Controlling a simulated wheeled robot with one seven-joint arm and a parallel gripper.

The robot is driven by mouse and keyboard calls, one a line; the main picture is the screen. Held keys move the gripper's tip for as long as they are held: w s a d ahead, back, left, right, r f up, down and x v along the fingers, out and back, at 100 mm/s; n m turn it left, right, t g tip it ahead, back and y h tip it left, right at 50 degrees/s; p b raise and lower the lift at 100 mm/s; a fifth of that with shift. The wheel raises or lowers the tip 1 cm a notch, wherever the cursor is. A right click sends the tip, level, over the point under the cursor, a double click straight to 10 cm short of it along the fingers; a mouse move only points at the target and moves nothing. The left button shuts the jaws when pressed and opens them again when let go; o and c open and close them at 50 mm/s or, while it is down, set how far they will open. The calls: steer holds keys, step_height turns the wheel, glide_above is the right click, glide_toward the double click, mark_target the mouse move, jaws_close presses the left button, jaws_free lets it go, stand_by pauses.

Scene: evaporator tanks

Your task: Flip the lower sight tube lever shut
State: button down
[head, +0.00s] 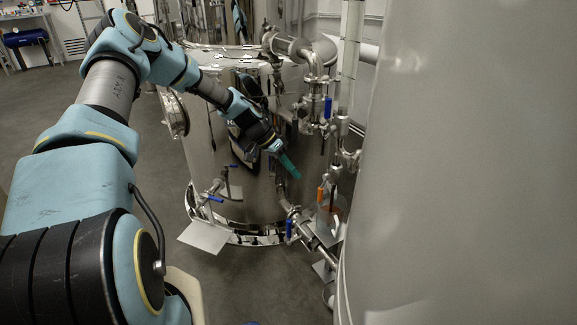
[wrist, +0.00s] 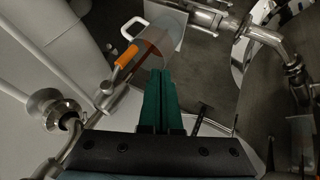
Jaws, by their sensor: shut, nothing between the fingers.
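The orange-handled lever (head: 320,193) hangs below the metal fittings at the foot of the vertical sight tube (head: 350,45). In the wrist view the orange lever (wrist: 126,58) lies to the left of my fingertips, its handle slanting up and right from a metal valve body (wrist: 106,88). My gripper (head: 295,174) has teal fingers pressed together and empty, pointing down and right. In the head view it is left of and a little above the orange lever. In the wrist view my gripper (wrist: 160,73) shows a visible gap to the lever; no contact shows.
A blue lever (head: 327,107) sits on the upper fittings. Another blue lever (head: 289,228) is on the low pipe. A clear jug (wrist: 150,42) with reddish contents stands beneath the orange lever. A shiny tank (head: 225,150) stands behind my gripper; a large grey tank (head: 460,170) fills the right.

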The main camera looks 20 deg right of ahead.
mark_target(322, 188)
steer(key=s+d+f, duration=0.3)
steer(key=s, duration=0.2)
steer(key=shift+d+f, duration=0.25)
steer(key=shift+d, duration=0.15)
steer(key=shift+d+f+b, duration=0.1)
steer(key=shift+f+b, duration=0.05)
steer(key=shift+b, duration=0.25)
